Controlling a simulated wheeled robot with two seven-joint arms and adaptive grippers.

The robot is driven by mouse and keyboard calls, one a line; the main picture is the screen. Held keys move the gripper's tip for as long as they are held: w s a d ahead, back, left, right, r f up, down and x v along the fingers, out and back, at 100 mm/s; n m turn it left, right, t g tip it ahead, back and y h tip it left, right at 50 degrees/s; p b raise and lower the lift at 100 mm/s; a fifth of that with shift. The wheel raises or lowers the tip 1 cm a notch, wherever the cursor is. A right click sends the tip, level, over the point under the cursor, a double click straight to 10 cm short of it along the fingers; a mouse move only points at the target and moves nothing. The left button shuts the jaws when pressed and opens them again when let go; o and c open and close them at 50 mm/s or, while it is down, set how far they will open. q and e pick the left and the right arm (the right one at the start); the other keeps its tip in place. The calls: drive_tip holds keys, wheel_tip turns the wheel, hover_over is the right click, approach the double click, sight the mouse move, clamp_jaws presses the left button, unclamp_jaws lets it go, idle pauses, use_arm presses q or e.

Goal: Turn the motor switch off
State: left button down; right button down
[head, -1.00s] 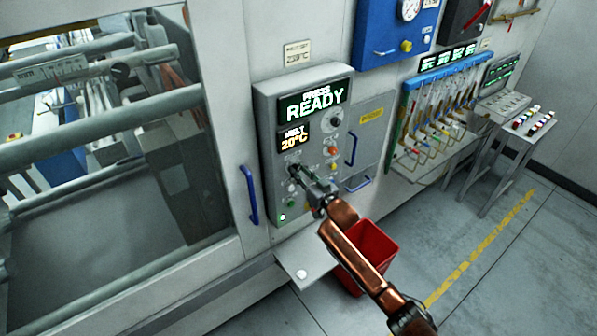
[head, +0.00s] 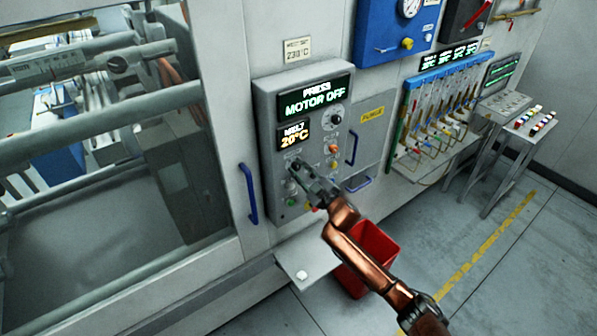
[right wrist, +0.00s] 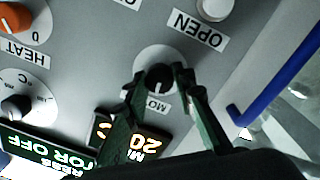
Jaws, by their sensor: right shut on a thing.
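The motor switch (right wrist: 160,80) is a dark round knob on a pale dial, with a partly covered label starting "MO" in the right wrist view. My right gripper (right wrist: 160,86) is shut on this knob, one finger on each side. In the head view the right gripper (head: 298,172) reaches the lower left of the grey control panel (head: 265,130) and hides most of the knob. The press display (head: 314,100) reads "PRESS MOTOR OFF". My left gripper is not in view.
The melt display (head: 293,136) reads 20°C. An orange heat knob (right wrist: 14,18) and a white button by the "OPEN" label (right wrist: 200,28) are near the switch. Blue handles (head: 248,194) flank the panel. A red bin (head: 378,243) stands below on the floor.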

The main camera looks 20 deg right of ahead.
drive_tip(key=shift+n+b, duration=0.55)
drive_tip(key=shift+n, duration=1.85)
drive_tip(key=c, duration=1.6)
unclamp_jaws()
drive_tip(key=shift+s+d, duration=0.1)
drive_tip(key=shift+s, duration=0.15)
drive_tip(key=v, duration=1.1)
drive_tip(key=shift+s, duration=0.25)
drive_tip(key=shift+d+f, duration=0.15)
